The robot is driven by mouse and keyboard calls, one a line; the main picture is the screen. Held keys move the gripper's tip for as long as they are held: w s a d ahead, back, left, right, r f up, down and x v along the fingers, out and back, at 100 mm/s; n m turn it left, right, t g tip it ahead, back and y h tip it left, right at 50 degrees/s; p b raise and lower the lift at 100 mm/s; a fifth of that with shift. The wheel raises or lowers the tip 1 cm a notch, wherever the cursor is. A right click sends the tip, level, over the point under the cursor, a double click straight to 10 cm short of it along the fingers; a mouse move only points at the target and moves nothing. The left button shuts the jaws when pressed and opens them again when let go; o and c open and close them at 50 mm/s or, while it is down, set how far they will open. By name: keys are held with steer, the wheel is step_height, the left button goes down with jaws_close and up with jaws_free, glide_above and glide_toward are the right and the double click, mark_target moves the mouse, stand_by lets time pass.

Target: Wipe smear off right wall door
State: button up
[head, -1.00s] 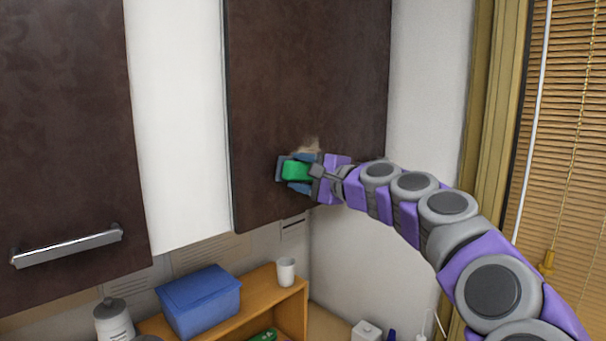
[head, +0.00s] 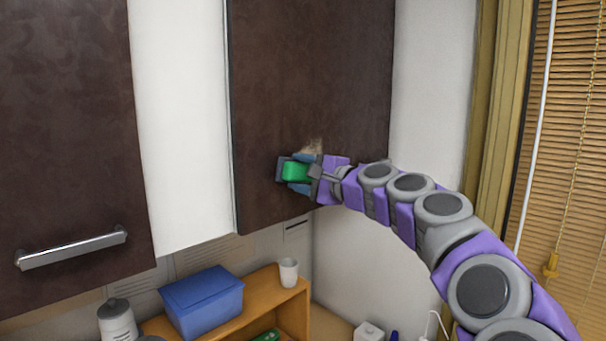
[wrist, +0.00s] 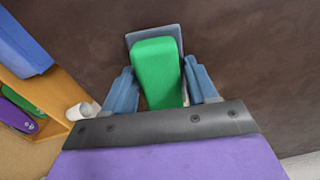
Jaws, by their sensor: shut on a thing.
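The right wall door (head: 310,70) is a dark brown cabinet door in the head view. A pale tan smear (head: 313,145) shows on its lower part, just above my gripper, which may hide some of it. My gripper (head: 298,173) is shut on a green block with a grey-blue pad (head: 281,169) at its front end. The green block (wrist: 156,72) lies between the two blue fingers in the wrist view. The pad (wrist: 172,33) faces the brown door surface and is at or very near it; I cannot tell if they touch.
Below the doors, a blue box (head: 203,300) and a white cup (head: 289,272) stand on a wooden shelf (head: 296,305). Another brown door (head: 65,130) with a metal handle (head: 72,248) is at the left. A window blind (head: 570,130) hangs at the right.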

steer(key=shift+w+a, duration=0.2)
steer(key=shift+a, duration=0.05)
steer(key=shift+w+d, duration=0.1)
steer(key=shift+w+d+p, duration=0.95)
steer(key=shift+w+d, duration=0.35)
steer(key=shift+d, duration=0.15)
